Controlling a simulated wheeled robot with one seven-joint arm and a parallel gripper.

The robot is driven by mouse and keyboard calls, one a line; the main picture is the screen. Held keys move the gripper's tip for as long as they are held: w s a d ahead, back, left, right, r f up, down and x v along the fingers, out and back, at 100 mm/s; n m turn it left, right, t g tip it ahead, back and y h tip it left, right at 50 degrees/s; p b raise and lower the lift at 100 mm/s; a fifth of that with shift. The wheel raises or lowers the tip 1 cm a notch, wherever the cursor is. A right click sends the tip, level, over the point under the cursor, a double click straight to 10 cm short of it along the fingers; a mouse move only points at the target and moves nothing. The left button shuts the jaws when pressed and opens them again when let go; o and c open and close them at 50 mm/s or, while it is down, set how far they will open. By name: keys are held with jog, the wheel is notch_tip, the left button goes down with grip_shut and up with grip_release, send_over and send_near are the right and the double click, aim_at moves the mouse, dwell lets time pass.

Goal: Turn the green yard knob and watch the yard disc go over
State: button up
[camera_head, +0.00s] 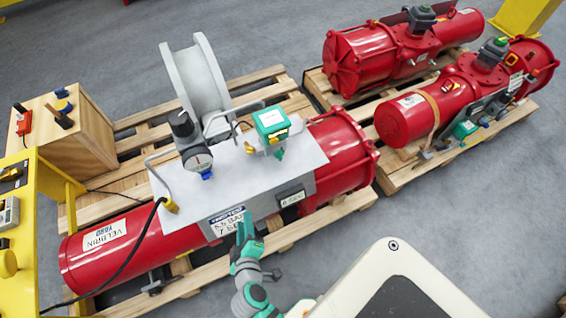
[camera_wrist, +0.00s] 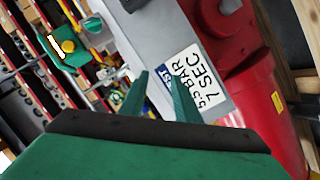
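The red actuator (camera_head: 127,252) lies on a wooden pallet at the left, with a label reading YARD on its cylinder. A green box (camera_head: 272,121) with a yellow knob sits on its grey top plate, and a small green knob (camera_head: 279,154) shows below the box. The green box and its yellow knob also show in the wrist view (camera_wrist: 66,48). The grey ring-shaped valve body (camera_head: 195,80) stands behind the plate; I cannot make out its disc. My gripper (camera_head: 243,222) is in front of the plate's label, its fingers apart and empty in the wrist view (camera_wrist: 160,75).
A gauge (camera_head: 197,160) and bent grey handles stand on the plate. A wooden box with knobs (camera_head: 95,135) and a yellow panel (camera_head: 20,240) are at the left.

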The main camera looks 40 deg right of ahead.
jog(key=s+a+r+m+t+y, duration=0.1)
jog(key=s+a+r+t+y, duration=0.15)
jog(key=s+a+y, duration=0.6)
jog(key=s+a+r+m+t+h, duration=0.2)
jog(key=s+a+r+m, duration=0.15)
jog(key=s+r, duration=0.7)
jog(key=m+t+h, duration=0.2)
jog(key=m+h, duration=0.3)
send_near(282, 157)
jog(key=v, duration=0.3)
jog(key=shift+w+d+m, duration=0.2)
jog(key=shift+w+m, duration=0.05)
jog(key=x, duration=1)
jog(key=shift+w+f, duration=0.1)
jog(key=shift+w, duration=0.05)
grip_shut()
